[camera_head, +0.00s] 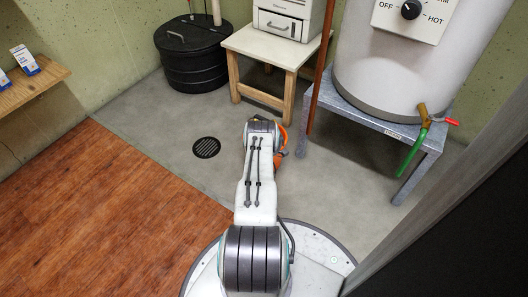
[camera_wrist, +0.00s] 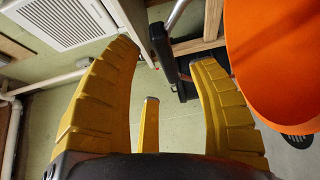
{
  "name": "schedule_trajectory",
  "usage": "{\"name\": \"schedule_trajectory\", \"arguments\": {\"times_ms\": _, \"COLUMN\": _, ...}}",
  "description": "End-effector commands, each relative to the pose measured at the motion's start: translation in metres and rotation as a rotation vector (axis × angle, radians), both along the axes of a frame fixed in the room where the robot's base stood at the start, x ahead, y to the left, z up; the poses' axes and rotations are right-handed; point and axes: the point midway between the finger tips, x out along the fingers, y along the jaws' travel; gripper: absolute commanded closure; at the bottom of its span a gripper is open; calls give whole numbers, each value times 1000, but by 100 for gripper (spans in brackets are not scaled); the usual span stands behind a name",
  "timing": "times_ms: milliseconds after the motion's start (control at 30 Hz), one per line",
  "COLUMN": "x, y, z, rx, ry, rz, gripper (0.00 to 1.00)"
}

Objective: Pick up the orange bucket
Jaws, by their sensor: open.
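A large smooth orange surface, which looks like the orange bucket (camera_wrist: 275,55), fills the upper right of the wrist view and runs out of frame. In the head view only a small orange patch (camera_head: 281,137) shows at the right side of my arm's far end. The arm hides the rest, and the fingers are hidden there too.
A grey metal stand (camera_head: 374,119) carries a white tank (camera_head: 400,75) at the right. A small wooden table (camera_head: 262,46) and a black lidded drum (camera_head: 193,64) stand at the back. A floor drain (camera_head: 206,148) lies left of my arm, with clear floor around it.

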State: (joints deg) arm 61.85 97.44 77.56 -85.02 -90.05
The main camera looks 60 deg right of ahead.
Motion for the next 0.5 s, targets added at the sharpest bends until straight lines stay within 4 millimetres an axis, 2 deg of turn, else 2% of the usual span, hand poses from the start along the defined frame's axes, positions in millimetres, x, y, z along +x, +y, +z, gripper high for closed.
{"name": "schedule_trajectory", "arguments": {"times_ms": 300, "x": 16, "y": -30, "z": -6, "rx": -1, "ry": -2, "rz": 0, "gripper": 46}}
{"name": "schedule_trajectory", "arguments": {"times_ms": 500, "x": 20, "y": -37, "z": -4, "rx": 0, "ry": -1, "rz": 0, "gripper": 46}}
